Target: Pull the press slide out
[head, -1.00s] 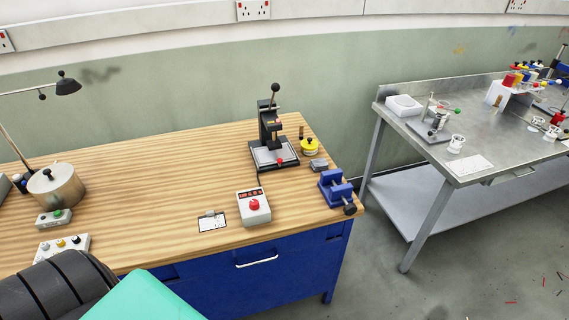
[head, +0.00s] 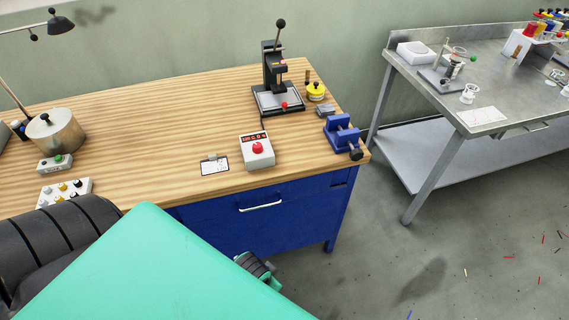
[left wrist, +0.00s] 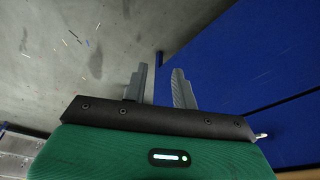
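The press (head: 269,65) stands on the wooden workbench near its back right, a black column with a ball-topped lever. The press slide (head: 278,97) is a light grey plate in the dark base of the press, with a red knob (head: 284,105) at its front. The slide looks seated in the base. In the left wrist view my left gripper (left wrist: 160,68) is open and empty, with a gap between its fingers, over the floor beside blue panels. It is well away from the press, which that view does not show. My right gripper is in neither view.
On the workbench (head: 120,115), a control box (head: 257,150) with a red button stands in front of the press. A blue vise (head: 341,134) and a yellow-topped container (head: 316,91) are to its right. A steel table (head: 485,117) stands farther right, across a floor gap.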

